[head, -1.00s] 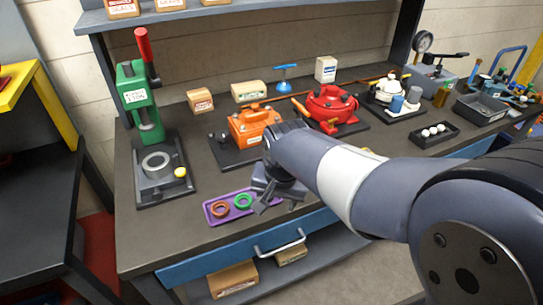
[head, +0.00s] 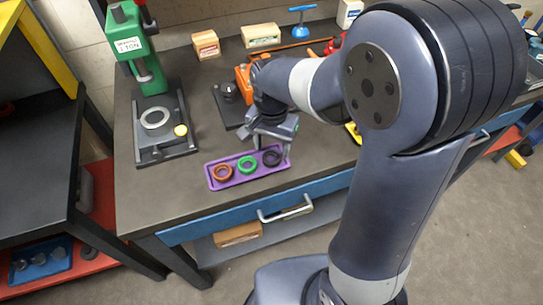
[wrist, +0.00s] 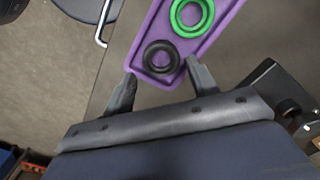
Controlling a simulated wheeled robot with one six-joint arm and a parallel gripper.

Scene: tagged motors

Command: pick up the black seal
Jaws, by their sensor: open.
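The black seal (wrist: 147,56) is a ring lying flat at one end of the purple tray (wrist: 228,38) in the wrist view. In the head view the seal (head: 271,165) is at the tray's right end, partly behind my gripper (head: 272,145). In the wrist view my gripper (wrist: 160,75) is open and empty. Its two fingertips lie on either side of the seal's near edge in the picture. I cannot tell how high they are above it. A green ring (wrist: 176,18) lies beside the black one. A brown-red ring (head: 222,173) is at the tray's left end.
The tray lies near the front edge of the grey workbench (head: 180,210). A green press (head: 130,45) stands to the left, and an orange machine (head: 243,77) on a dark base is behind my gripper. A drawer handle (head: 285,212) juts out below the edge.

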